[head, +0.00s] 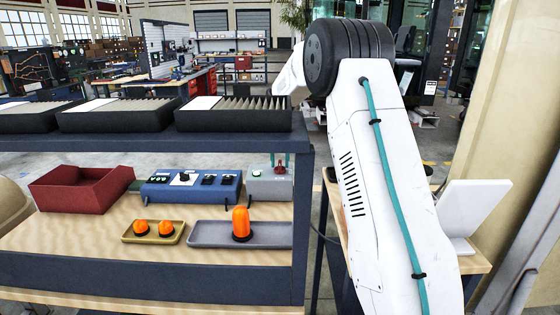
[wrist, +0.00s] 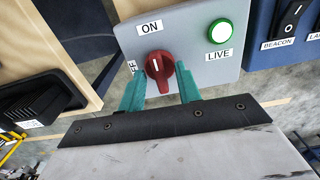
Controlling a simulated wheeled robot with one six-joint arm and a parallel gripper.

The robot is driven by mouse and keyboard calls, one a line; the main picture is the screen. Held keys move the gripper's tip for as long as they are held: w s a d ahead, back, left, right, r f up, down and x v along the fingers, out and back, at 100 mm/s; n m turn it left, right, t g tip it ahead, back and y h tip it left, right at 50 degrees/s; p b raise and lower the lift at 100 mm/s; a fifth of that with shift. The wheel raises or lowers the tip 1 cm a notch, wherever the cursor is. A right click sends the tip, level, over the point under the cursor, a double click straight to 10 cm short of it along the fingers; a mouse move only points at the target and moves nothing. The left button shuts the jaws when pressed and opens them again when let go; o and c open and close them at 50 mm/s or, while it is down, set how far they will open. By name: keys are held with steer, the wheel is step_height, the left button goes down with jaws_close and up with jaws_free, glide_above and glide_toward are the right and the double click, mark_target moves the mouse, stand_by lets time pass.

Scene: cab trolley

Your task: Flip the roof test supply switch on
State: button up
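The roof test supply switch is a red rotary knob (wrist: 159,72) on a grey box (wrist: 190,30); the box also stands on the trolley shelf in the head view (head: 268,187). The knob's white mark points up towards the ON label (wrist: 150,27). A label at its left is partly hidden by a finger. The round lamp above LIVE (wrist: 220,32) is bright green. My gripper (wrist: 160,82) is open, its two teal fingers on either side of the knob. Small gaps seem to show between fingers and knob.
A blue switch box (head: 190,187) stands left of the grey box. Trays with orange beacons (head: 241,222) lie in front, and a red bin (head: 82,188) sits at left. The trolley's upper shelf (head: 150,140) and right post (head: 302,220) are close to my arm.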

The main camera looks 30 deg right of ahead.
mark_target(280, 162)
step_height(280, 162, up, 8)
steer(key=shift+f, duration=0.1)
stand_by(0.7)
